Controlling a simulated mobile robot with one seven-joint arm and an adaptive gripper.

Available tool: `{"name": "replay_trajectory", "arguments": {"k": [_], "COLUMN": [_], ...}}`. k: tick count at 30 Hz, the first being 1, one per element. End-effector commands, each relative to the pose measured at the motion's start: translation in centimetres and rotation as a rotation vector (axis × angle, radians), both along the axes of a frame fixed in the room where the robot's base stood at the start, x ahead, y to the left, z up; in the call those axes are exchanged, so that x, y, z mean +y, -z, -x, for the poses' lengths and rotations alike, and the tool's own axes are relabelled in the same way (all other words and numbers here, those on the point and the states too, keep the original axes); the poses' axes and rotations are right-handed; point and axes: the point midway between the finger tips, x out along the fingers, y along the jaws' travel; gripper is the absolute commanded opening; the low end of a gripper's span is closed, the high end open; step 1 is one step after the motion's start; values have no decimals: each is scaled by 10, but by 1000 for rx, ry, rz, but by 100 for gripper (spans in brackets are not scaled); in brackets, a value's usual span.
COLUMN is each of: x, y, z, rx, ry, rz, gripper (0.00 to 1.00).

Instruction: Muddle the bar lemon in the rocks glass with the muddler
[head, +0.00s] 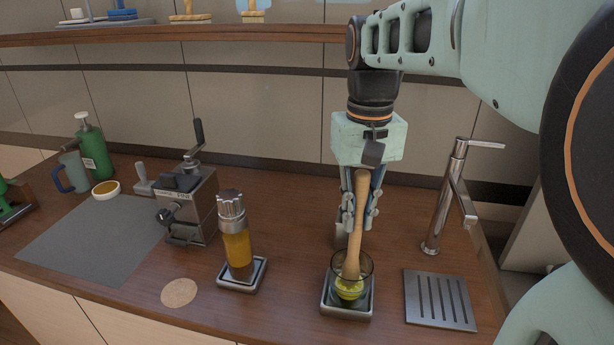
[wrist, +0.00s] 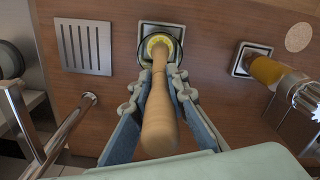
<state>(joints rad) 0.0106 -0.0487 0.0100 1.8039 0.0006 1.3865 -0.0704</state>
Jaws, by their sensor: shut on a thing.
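The rocks glass (head: 366,264) stands on a square metal-rimmed base (head: 346,312) at the front of the counter. The yellow-green bar lemon (head: 349,288) lies at the bottom of the glass. My gripper (head: 360,222) is shut on the wooden muddler (head: 357,215), pointing down above the glass. The muddler is close to upright, with its lower end inside the glass at the lemon. I cannot tell how hard it presses. In the wrist view the muddler (wrist: 159,115) runs between the fingers toward the lemon (wrist: 158,42), partly covering it.
A bottle with amber liquid (head: 237,245) stands on a similar base to the left. A chrome tap (head: 446,200) and slotted drain plate (head: 440,299) are on the right. A metal grinder (head: 190,205), grey mat (head: 95,240) and round cork coaster (head: 179,292) lie further left.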

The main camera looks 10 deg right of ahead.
Motion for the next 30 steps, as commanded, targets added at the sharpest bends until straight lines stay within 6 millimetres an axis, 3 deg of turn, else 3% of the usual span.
{"name": "replay_trajectory", "arguments": {"k": [7, 17, 30], "x": [0, 0, 0], "y": [-18, -17, 0], "z": [0, 0, 0], "rx": [-2, -1, -1], "ry": [0, 0, 0], "rz": [0, 0, 0], "gripper": [0, 0, 0]}}
